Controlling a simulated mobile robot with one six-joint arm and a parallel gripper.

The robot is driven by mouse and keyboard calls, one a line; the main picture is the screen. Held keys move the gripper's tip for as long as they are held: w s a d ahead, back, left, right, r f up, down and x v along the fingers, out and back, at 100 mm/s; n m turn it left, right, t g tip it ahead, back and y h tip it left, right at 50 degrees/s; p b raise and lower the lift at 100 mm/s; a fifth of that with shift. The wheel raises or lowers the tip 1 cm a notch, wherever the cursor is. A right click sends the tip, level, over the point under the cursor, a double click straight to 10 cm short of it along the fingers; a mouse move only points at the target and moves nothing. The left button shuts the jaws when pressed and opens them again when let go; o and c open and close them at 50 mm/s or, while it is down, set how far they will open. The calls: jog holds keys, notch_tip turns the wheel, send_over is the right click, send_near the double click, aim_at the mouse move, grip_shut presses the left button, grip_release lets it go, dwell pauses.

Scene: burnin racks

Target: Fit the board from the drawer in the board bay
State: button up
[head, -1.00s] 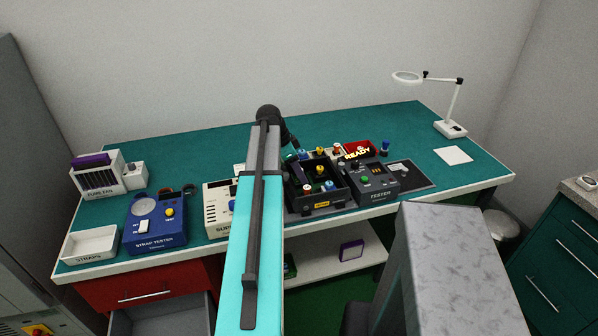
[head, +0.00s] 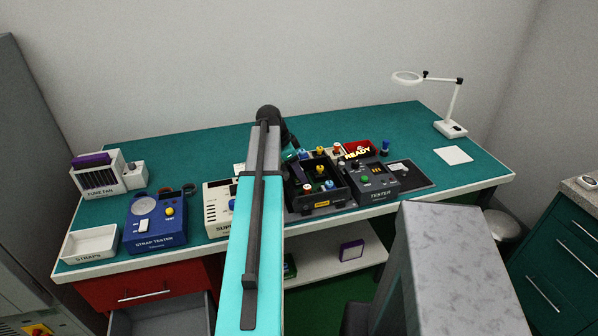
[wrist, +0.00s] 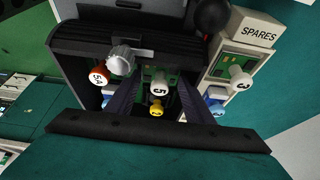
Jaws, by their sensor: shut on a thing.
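My gripper (wrist: 155,112) points down into a black-walled fixture (wrist: 68,50) in the wrist view. Its two dark fingers stand apart on either side of a green board (wrist: 172,102), which looks held between them. A white knob marked 5 (wrist: 158,84) and a yellow knob (wrist: 156,108) show between the fingers. I cannot tell whether the board touches the bay floor. In the head view the black fixture (head: 322,207) stands on the bench, and my arm hides the fingers and board. The drawer (head: 160,318) is pulled open and its visible part looks empty.
A blue strap tester (head: 155,222) is at left. In the wrist view a SPARES box (wrist: 255,30), an orange-red knob (wrist: 98,77) and a silver knob (wrist: 120,62) are close by.

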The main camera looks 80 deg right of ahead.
jog(key=shift+a+f, duration=0.35)
jog(key=shift+f, duration=0.35)
jog(key=o, duration=1.1)
jog(key=shift+a+r, duration=0.1)
jog(key=shift+o, duration=0.2)
jog(key=shift+r, duration=0.15)
jog(key=shift+d+r+p, duration=0.25)
jog(key=shift+d+r, duration=0.05)
jog(key=shift+r, duration=0.25)
jog(key=shift+d+r+p, duration=0.2)
jog(key=shift+d+r, duration=0.1)
jog(key=shift+r, duration=0.25)
jog(key=shift+r+p, duration=0.65)
jog(key=shift+r, duration=0.9)
jog(key=shift+r, duration=0.1)
